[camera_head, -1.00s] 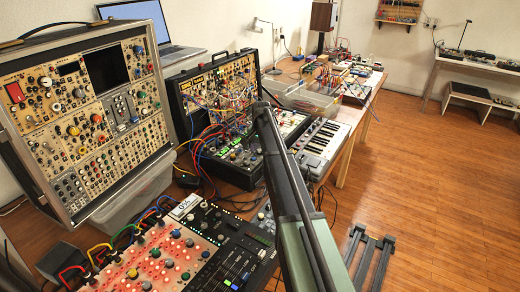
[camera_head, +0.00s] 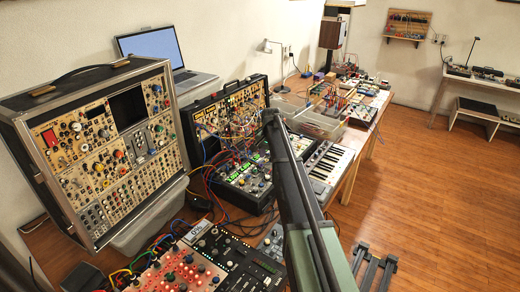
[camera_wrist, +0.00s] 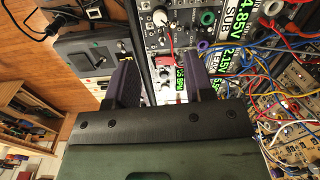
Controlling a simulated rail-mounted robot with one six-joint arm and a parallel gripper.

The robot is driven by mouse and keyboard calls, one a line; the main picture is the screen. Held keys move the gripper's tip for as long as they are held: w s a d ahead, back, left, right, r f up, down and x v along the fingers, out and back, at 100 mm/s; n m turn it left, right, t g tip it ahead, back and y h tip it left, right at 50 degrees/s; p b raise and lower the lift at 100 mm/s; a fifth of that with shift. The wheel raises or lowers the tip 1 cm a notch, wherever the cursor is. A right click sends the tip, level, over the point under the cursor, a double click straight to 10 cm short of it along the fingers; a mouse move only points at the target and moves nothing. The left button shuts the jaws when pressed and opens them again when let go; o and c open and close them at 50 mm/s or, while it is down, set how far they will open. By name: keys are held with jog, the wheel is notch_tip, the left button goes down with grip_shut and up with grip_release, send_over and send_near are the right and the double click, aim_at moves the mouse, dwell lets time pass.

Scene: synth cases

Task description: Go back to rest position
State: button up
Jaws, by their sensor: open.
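My gripper (camera_wrist: 160,80) shows in the wrist view with its two dark fingers apart and no object held between them. Behind them lie the edge of a dark synth case and modules with green displays. In the head view my arm reaches up from the bottom centre, and its dark far end (camera_head: 270,118) is in front of the middle patched synth case (camera_head: 232,105). The fingers cannot be made out there. How far the fingers are from the panel is hard to tell.
A large modular case (camera_head: 95,150) stands at left, with a laptop (camera_head: 150,48) behind. A mixer (camera_head: 240,262) lies in front. A keyboard (camera_head: 328,165) is right of my arm. Patch cables (camera_wrist: 285,75) hang close right of my fingers. The wooden floor (camera_head: 450,190) at right is open.

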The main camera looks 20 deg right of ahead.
jog(key=s+a+n, duration=0.3)
jog(key=s+a, duration=0.5)
jog(key=s, duration=0.3)
jog(key=s+a+n, duration=0.4)
jog(key=s+a, duration=0.4)
jog(key=s, duration=0.4)
jog(key=s+a+n, duration=0.3)
jog(key=s+a, duration=0.4)
jog(key=s, duration=0.5)
jog(key=shift+s+a, duration=0.2)
jog(key=shift+a, duration=0.2)
